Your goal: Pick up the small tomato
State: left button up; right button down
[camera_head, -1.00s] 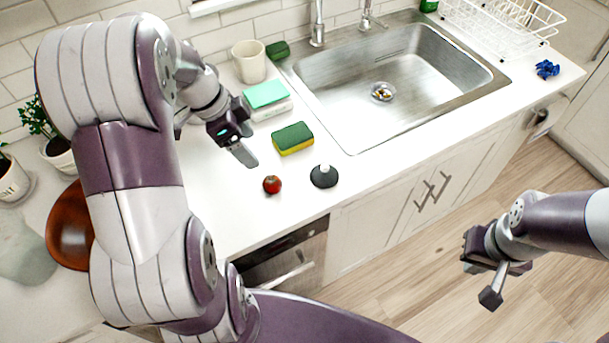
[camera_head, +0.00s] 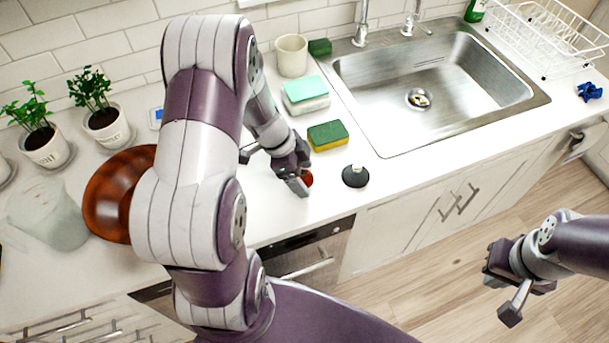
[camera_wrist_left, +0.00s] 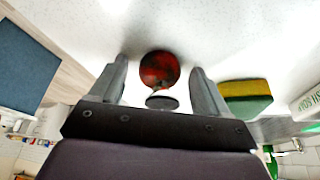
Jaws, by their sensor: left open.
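The small red tomato (camera_head: 308,178) is on the white counter, partly hidden behind my left gripper (camera_head: 299,186) in the head view. In the left wrist view, the tomato (camera_wrist_left: 159,68) shows between the two spread fingers of my left gripper (camera_wrist_left: 162,84), with gaps on both sides. The left gripper is open, low over the counter, and holds nothing. My right gripper (camera_head: 512,290) is out over the floor, away from the counter. I cannot tell how far apart its fingers are.
A black stopper-like item (camera_head: 355,177) stands right of the tomato. A yellow-green sponge (camera_head: 328,136) lies behind it, with a teal-topped stack (camera_head: 306,95) and a cup (camera_head: 292,56) further back. The sink (camera_head: 430,90) is to the right. A wooden bowl (camera_head: 112,195) is left.

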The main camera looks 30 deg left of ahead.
pick_arm(q)
jog(key=shift+s, duration=0.1)
jog(key=c, duration=1.1)
jog(key=shift+r, duration=0.15)
